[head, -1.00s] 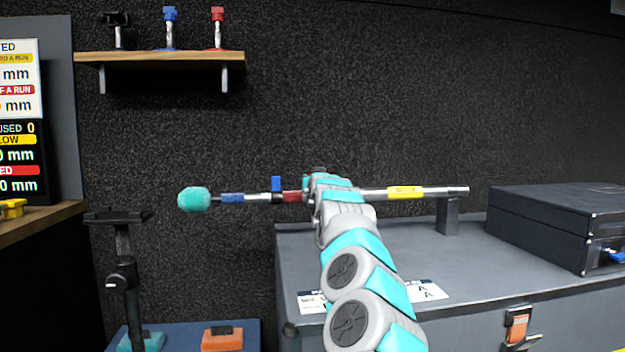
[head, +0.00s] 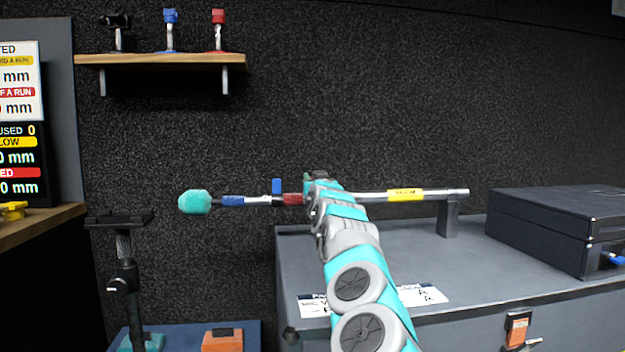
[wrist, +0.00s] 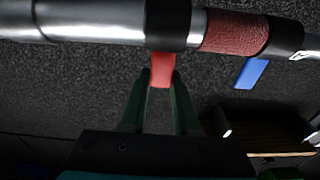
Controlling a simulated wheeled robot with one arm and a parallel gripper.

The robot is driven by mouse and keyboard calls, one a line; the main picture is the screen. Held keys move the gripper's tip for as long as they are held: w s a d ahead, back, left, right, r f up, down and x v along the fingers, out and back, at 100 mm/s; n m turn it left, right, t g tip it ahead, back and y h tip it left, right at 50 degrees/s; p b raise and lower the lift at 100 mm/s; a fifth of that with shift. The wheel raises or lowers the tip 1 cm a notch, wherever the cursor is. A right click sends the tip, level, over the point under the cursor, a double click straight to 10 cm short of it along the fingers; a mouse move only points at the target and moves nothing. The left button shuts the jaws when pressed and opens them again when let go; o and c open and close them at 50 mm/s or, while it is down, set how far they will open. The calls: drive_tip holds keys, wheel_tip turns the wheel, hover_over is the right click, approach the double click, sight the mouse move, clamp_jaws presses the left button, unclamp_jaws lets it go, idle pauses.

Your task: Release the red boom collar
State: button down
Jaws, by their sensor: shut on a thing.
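The boom pole (head: 365,196) lies level above the grey case, a teal foam microphone (head: 195,202) at its left end. In the wrist view, the silver tube (wrist: 95,20) runs across the top. A black collar (wrist: 172,24) sits on it, and its red lever (wrist: 162,70) sticks down in the picture. My gripper (wrist: 161,80) has its dark green fingers on either side of this lever, shut on it. Beside the collar is a red grip (wrist: 233,33), then a blue lever (wrist: 252,72). In the head view, my arm hides the red lever and fingertips; the blue lever (head: 277,186) points up.
The grey case (head: 455,265) carries a pole support (head: 449,217) and a dark box (head: 560,230). A black stand (head: 125,270) rises at the left. A wooden shelf (head: 160,59) with several small clamps hangs on the wall. Space above the pole is free.

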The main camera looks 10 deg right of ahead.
drive_tip(key=shift+s+f+t, duration=0.15)
drive_tip(key=shift+f+t, duration=0.05)
drive_tip(key=shift+t, duration=0.1)
drive_tip(key=shift+s+f+t+b, duration=0.45)
drive_tip(key=shift+f+t+b, duration=0.25)
drive_tip(key=shift+t, duration=0.5)
drive_tip(key=c, duration=1)
unclamp_jaws()
drive_tip(key=o, duration=0.4)
drive_tip(key=shift+r, duration=0.2)
drive_tip(key=shift+c, duration=0.2)
